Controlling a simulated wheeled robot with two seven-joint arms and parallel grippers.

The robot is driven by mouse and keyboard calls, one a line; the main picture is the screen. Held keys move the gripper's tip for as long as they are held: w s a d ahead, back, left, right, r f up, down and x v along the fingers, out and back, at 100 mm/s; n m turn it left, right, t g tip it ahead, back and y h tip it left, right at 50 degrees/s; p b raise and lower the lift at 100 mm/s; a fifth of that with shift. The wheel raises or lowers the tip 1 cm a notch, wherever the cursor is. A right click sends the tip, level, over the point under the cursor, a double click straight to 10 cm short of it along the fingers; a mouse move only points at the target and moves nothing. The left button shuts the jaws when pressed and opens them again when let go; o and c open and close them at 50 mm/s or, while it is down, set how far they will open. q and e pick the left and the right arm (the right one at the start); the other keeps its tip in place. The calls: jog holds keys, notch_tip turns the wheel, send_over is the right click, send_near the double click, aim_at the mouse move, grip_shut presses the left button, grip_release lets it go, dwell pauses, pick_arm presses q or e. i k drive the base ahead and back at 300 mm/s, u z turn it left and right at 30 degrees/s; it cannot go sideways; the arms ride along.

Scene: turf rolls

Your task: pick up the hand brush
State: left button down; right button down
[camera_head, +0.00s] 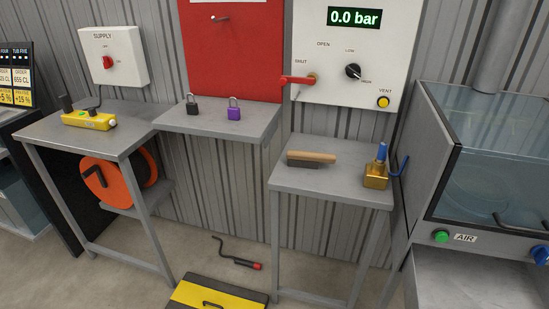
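The hand brush (311,158) lies on the small grey table (332,184) at the right of centre. It has a light wooden handle pointing right and a dark bristle block at the left. Neither of my grippers shows in the head view, so nothing is seen near or touching the brush.
A brass block with a blue top (377,171) stands on the same table, right of the brush. A red lever (298,80) sticks out above. Padlocks (233,110) stand on the middle shelf. A clear-fronted cabinet (490,160) is at the right. A yellow-black case (215,294) lies on the floor.

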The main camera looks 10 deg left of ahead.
aim_at(302, 159)
jog(key=u, duration=1.2)
jog(key=i, duration=1.25)
jog(key=z, duration=3.15)
